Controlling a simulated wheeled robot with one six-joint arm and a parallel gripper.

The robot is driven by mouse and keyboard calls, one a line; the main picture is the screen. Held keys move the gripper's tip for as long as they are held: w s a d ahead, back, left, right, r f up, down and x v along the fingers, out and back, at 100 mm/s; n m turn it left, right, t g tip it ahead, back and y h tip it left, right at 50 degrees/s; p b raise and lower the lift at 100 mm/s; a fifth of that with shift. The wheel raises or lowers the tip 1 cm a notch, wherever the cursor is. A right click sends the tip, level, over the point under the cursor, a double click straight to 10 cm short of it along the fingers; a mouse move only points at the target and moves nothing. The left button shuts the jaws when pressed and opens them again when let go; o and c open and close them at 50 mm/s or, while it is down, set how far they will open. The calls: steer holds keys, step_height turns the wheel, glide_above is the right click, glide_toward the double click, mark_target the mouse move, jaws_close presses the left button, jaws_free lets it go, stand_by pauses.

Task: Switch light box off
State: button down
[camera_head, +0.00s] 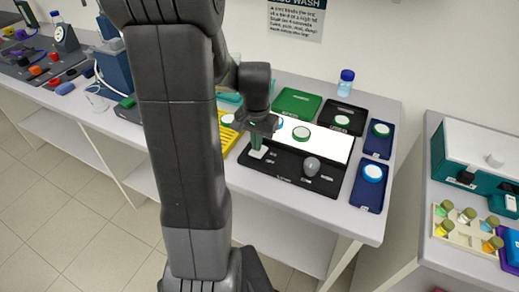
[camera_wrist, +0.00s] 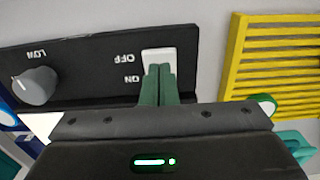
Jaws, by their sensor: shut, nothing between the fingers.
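The light box (camera_head: 290,176) is a black panel with a bright white lit surface (camera_head: 332,145) behind its control strip. Its white switch (camera_wrist: 158,54) is beside the OFF and ON labels, and it also shows in the head view (camera_head: 258,153). A grey knob (camera_wrist: 36,85) is at the left of the strip in the wrist view. My gripper (camera_wrist: 160,70) is shut and empty. Its green fingertips overlap the switch on the ON-label side and hide that part. In the head view my gripper (camera_head: 256,142) is right above the switch; I cannot tell whether it touches.
A yellow slotted rack (camera_wrist: 275,55) stands beside the box. Blue trays (camera_head: 367,188) with round-lidded dishes lie on the other side. A green tray (camera_head: 296,102) and a blue-capped bottle (camera_head: 345,84) are behind. A teal case (camera_head: 470,165) stands on the right bench.

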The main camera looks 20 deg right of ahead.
steer(key=shift+f+b, duration=0.55)
steer(key=shift+f, duration=0.2)
stand_by(0.3)
steer(key=shift+r+p, duration=2.8)
steer(key=shift+r, duration=0.8)
steer(key=shift+f, duration=0.1)
step_height(320, 180, down, 7)
steer(key=b, duration=0.5)
steer(key=shift+b, duration=0.35)
step_height(320, 180, up, 9)
steer(key=p, duration=0.7)
